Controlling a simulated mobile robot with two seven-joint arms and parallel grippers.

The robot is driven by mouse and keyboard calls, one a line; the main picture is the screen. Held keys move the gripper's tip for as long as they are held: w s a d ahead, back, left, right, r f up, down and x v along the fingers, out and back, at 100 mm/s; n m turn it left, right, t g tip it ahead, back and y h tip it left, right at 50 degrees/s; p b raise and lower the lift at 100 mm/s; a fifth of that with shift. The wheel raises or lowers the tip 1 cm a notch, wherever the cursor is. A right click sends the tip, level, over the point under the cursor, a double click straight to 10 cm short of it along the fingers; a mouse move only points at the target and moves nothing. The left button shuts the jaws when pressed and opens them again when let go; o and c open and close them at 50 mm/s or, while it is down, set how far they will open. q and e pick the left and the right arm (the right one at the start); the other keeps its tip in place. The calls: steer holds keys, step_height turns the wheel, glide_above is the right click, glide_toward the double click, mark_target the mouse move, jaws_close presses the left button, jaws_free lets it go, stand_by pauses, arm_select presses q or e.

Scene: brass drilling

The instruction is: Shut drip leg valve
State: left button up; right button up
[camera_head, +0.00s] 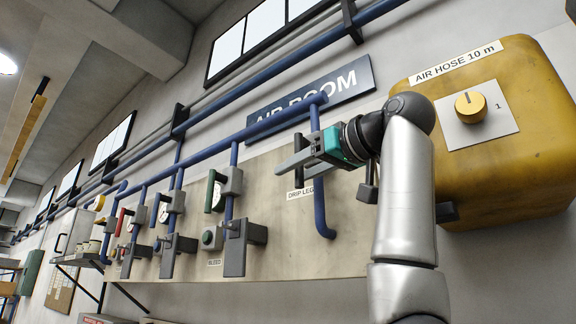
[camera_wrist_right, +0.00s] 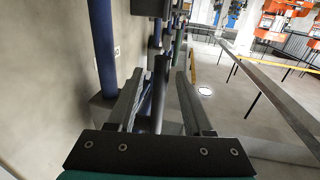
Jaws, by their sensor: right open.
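The drip leg is a blue vertical pipe (camera_head: 320,205) with a hooked lower end, beside a partly covered "DRIP LEG" label (camera_head: 300,195). A dark upright bar (camera_head: 298,146), apparently the valve's lever, shows behind the fingers of my right gripper (camera_head: 285,158). The gripper is open, reaching leftward across the pipe at the lever's height. In the right wrist view a dark bar (camera_wrist_right: 159,88) stands between the two open fingers (camera_wrist_right: 160,92); I cannot tell whether either finger touches it. The valve body is mostly hidden by the gripper. My left gripper is not in view.
A yellow air hose box (camera_head: 540,120) with a round knob (camera_head: 470,105) is at the right. Other blue drops with grey valve blocks (camera_head: 236,255) and a green handle (camera_head: 213,190) line the panel to the left. A blue header pipe (camera_head: 270,122) runs above.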

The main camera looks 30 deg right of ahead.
steer(key=shift+w+a+p, duration=0.15)
steer(key=shift+w+p, duration=0.05)
steer(key=shift+w, duration=0.5)
steer(key=shift+w+a+p, duration=0.1)
steer(key=shift+w+p, duration=0.05)
steer(key=shift+w, duration=0.55)
steer(key=shift+c, duration=0.3)
jaws_close()
